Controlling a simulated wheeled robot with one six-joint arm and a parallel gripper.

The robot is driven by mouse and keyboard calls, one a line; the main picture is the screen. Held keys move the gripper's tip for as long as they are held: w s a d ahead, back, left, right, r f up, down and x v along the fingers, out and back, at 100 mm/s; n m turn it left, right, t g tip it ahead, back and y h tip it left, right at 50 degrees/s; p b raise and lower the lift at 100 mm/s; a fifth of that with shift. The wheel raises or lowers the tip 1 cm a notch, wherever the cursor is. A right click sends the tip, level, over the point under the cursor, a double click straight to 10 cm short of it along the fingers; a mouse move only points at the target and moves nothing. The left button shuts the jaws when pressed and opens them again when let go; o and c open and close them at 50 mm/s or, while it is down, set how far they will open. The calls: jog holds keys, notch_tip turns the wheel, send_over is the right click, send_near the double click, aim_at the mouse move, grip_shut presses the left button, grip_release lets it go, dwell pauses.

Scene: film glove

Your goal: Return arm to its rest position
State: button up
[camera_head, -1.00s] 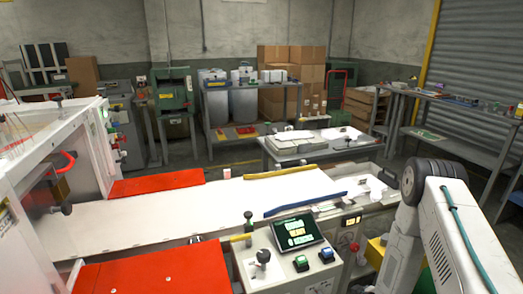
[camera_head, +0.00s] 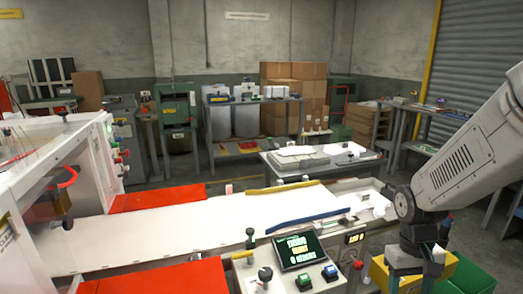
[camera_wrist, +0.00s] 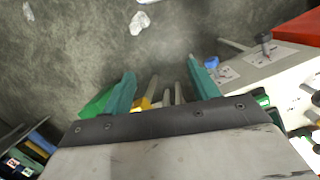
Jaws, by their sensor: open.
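My arm comes in from the right edge of the head view and bends down at a dark round joint. My gripper (camera_head: 414,279) hangs below that joint, pointing down, to the right of the control panel (camera_head: 300,258). In the wrist view my gripper (camera_wrist: 163,84) shows two teal fingers spread apart with nothing between them. Grey stained floor (camera_wrist: 90,50) lies below and beyond the fingers. A yellow bin (camera_head: 380,272) and a green bin (camera_head: 470,276) stand close to the gripper in the head view, partly hidden by it.
A long white machine bed (camera_head: 150,235) with red panels (camera_head: 158,197) fills the left and middle. A grey worktable (camera_head: 320,160) stands behind it. Shelves with cartons (camera_head: 290,90) line the back. Open floor (camera_head: 470,215) shows at the right.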

jog(key=s+a+r+t, duration=0.1)
jog(key=s+a+r, duration=0.2)
jog(key=s+r, duration=0.4)
jog(key=s+a+r+t, duration=0.2)
jog(key=s+a+r, duration=0.1)
jog(key=s+r, duration=0.5)
notch_tip(320, 180, up, 2)
jog(key=shift+r+y, duration=0.15)
jog(key=shift+y, duration=0.25)
jog(key=shift+a, duration=0.1)
grip_shut()
dwell(0.6)
